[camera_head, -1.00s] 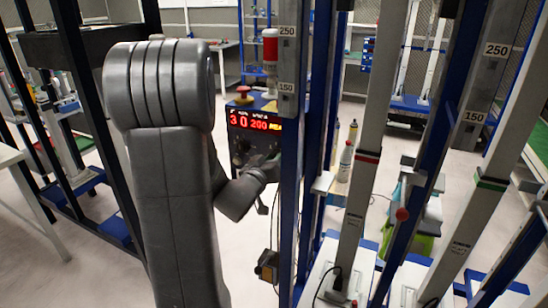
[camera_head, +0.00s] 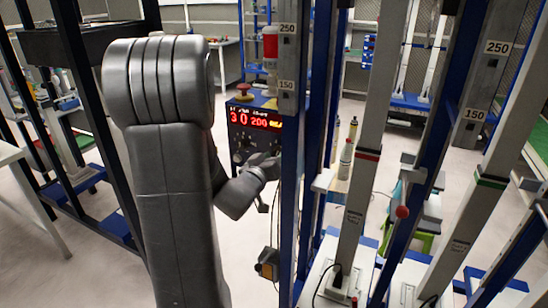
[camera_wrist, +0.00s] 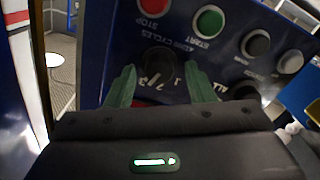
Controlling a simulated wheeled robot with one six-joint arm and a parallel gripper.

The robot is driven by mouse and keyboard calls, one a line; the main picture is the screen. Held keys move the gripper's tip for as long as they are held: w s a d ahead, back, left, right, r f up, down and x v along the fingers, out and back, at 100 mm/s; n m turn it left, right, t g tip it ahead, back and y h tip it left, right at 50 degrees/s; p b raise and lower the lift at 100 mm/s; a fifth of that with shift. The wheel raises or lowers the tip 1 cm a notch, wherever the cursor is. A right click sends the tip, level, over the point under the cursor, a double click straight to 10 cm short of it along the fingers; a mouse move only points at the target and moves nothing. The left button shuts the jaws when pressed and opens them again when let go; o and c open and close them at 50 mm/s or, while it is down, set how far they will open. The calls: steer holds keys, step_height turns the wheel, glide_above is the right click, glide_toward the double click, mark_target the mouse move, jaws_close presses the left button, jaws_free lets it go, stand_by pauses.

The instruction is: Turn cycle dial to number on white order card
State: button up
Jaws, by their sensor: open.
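The dark cycle dial (camera_wrist: 158,70) is on the dark blue control panel in the wrist view, with a "CYCLES" label above it and small white numerals below it. My gripper (camera_wrist: 161,88) has its two green fingers apart, one on each side of the dial. I cannot tell whether they touch it. In the head view my gripper (camera_head: 268,168) is at the lower front of the control box (camera_head: 242,140), and the dial there is too small to read. I cannot make out the white order card in either view.
Red STOP (camera_wrist: 153,5) and green START (camera_wrist: 208,21) buttons sit above the dial, with grey buttons to the right. The box has a lit red display (camera_head: 255,119) and a red mushroom button (camera_head: 243,90). A blue-and-grey upright (camera_head: 288,150) stands close to my gripper's right.

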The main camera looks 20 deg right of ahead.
steer(key=v, duration=1.3)
steer(key=shift+s+a+b, duration=0.15)
steer(key=shift+s+b, duration=0.1)
steer(key=shift+b, duration=0.15)
steer(key=shift+w, duration=0.1)
steer(key=p+x, duration=0.1)
steer(key=x, duration=1.3)
steer(key=shift+a, duration=0.1)
